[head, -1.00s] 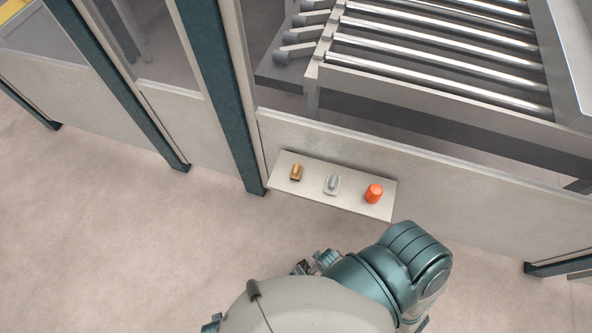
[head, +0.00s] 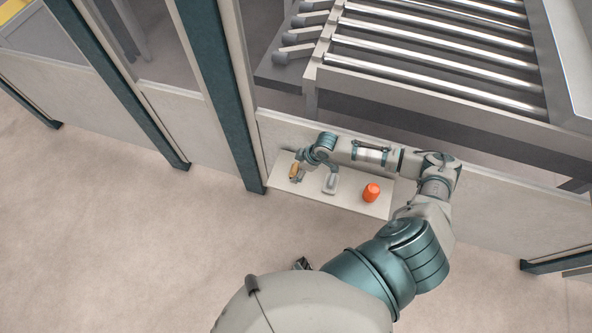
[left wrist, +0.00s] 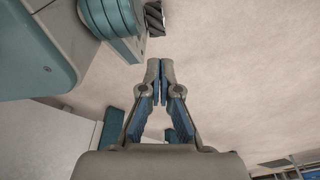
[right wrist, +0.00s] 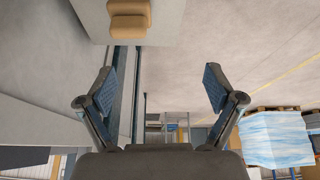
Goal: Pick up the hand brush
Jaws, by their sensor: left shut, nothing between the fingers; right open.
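The tan-brown piece, which looks like the hand brush (head: 293,171), lies at the left end of a narrow pale shelf (head: 345,204). It also shows at the top of the right wrist view (right wrist: 129,20), on the shelf's pale surface. My right gripper (right wrist: 158,78) is open, with nothing between its fingers. In the head view it is beside the brush and partly hidden by my wrist; whether it touches the brush cannot be told there. In the right wrist view the brush lies beyond the fingertips, left of centre. My left gripper (left wrist: 160,70) is shut and empty, over bare floor.
A grey item (head: 331,183) and an orange rounded item (head: 371,193) stand on the same shelf to the right. A dark teal post (head: 222,95) is close to the shelf's left end. A roller table (head: 430,65) is behind the panel. The floor in front is clear.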

